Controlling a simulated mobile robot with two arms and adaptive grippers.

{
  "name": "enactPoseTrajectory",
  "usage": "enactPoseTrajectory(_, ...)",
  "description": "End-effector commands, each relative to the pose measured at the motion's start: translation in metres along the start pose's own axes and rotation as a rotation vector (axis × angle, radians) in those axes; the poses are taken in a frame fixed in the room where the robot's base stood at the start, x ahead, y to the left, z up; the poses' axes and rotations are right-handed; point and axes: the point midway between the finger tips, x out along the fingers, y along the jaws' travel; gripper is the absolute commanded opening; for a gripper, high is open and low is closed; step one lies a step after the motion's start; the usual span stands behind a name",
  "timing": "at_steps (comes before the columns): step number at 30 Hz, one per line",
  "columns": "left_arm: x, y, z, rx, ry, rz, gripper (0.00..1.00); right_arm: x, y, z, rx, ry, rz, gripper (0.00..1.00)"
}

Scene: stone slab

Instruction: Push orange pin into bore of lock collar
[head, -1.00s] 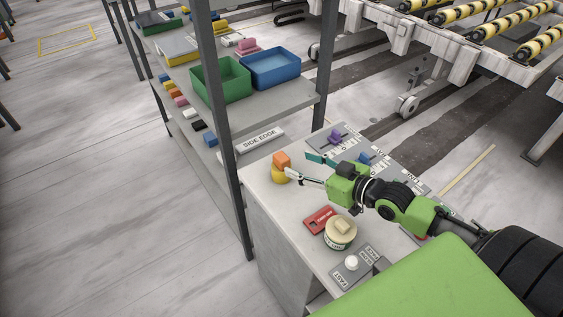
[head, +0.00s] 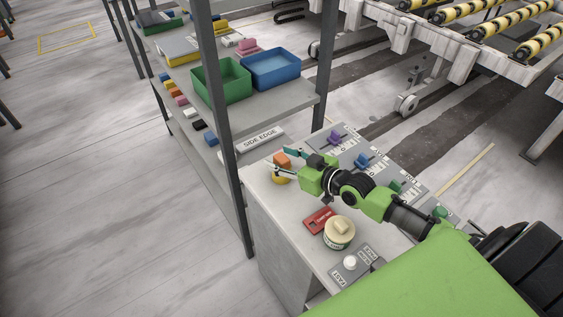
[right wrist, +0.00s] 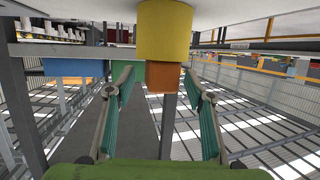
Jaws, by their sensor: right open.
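The orange pin (head: 282,160) stands on top of the yellow lock collar (head: 280,178) near the left corner of the stone slab (head: 287,207). How deep the pin sits in the bore cannot be seen. My right gripper (head: 279,161) is open, with its fingers at either side of the pin. In the right wrist view, which is upside down, the orange pin (right wrist: 164,77) hangs below the yellow collar (right wrist: 164,30), between the two teal-padded fingers, with gaps on both sides. My left gripper is not in view.
A red block (head: 320,220), a round tin (head: 339,232) and a grey panel with a white knob (head: 350,262) lie on the near slab. Slider panels with purple (head: 334,138) and blue (head: 361,160) knobs lie behind. A shelf post (head: 222,120) rises at the left.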

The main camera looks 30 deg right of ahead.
Motion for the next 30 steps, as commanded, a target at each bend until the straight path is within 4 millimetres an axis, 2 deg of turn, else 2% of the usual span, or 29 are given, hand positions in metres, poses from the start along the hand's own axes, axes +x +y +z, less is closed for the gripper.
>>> enactPoseTrajectory(5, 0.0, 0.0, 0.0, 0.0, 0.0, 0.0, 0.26, 0.0, 0.0, 0.0, 0.0, 0.0, 0.0, 0.49)
enactPoseTrajectory(11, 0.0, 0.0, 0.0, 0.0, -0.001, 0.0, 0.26, 0.0, 0.0, 0.0, 0.0, 0.0, 0.0, 0.0)
enactPoseTrajectory(22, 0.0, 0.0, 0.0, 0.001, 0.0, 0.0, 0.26, -0.001, 0.0, -0.005, 0.0, 0.003, 0.0, 0.0)
enactPoseTrajectory(26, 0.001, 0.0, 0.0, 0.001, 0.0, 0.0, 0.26, -0.007, 0.0, -0.024, -0.002, 0.007, 0.0, 0.0)
enactPoseTrajectory(30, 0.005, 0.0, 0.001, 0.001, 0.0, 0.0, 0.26, -0.015, 0.0, -0.051, -0.004, 0.008, 0.0, 0.0)
